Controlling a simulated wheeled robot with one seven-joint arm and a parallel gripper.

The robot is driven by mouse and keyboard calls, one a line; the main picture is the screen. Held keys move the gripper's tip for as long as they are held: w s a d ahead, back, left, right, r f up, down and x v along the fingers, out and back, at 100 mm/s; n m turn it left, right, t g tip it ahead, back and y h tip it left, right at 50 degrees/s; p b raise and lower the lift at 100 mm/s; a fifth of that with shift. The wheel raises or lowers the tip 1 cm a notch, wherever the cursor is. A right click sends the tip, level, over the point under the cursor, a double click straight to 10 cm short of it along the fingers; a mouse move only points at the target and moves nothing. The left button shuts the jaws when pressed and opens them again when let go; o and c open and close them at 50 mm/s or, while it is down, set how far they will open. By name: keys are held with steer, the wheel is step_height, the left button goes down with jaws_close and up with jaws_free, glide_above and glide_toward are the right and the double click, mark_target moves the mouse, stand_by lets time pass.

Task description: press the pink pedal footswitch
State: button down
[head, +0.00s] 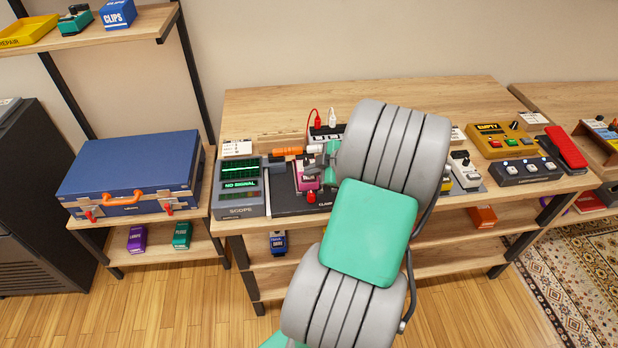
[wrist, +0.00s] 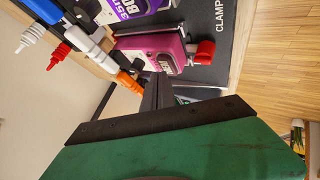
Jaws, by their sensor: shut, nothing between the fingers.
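The pink pedal (head: 306,181) sits on a dark board marked CLAMP on the workbench, just left of my arm in the head view. In the wrist view the pink pedal (wrist: 150,48) lies at upper centre, with a red round cap (wrist: 204,52) at its front end. I cannot tell whether that cap is the footswitch or part of a clamp. My gripper (wrist: 158,82) is shut and empty, its dark fingers beside the pedal's side; contact cannot be told. In the head view my gripper (head: 322,160) is by the pedal's back end, partly hidden by my arm.
An orange plug (head: 288,151) lies behind the pedal, close to the fingers. A scope box (head: 240,190) stands left of the dark board (head: 284,203). A purple pedal (wrist: 136,8) is alongside. Red and white plugs (head: 325,120) stand behind. More pedals are at right.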

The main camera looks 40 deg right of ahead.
mark_target(312, 179)
steer(key=shift+f+b, duration=0.5)
steer(key=shift+b, duration=0.15)
stand_by(0.4)
stand_by(0.4)
steer(key=shift+r, duration=0.9)
steer(key=shift+r+p, duration=0.1)
steer(key=shift+p, duration=0.2)
steer(key=shift+r+p, duration=0.95)
steer(key=shift+r, duration=1.5)
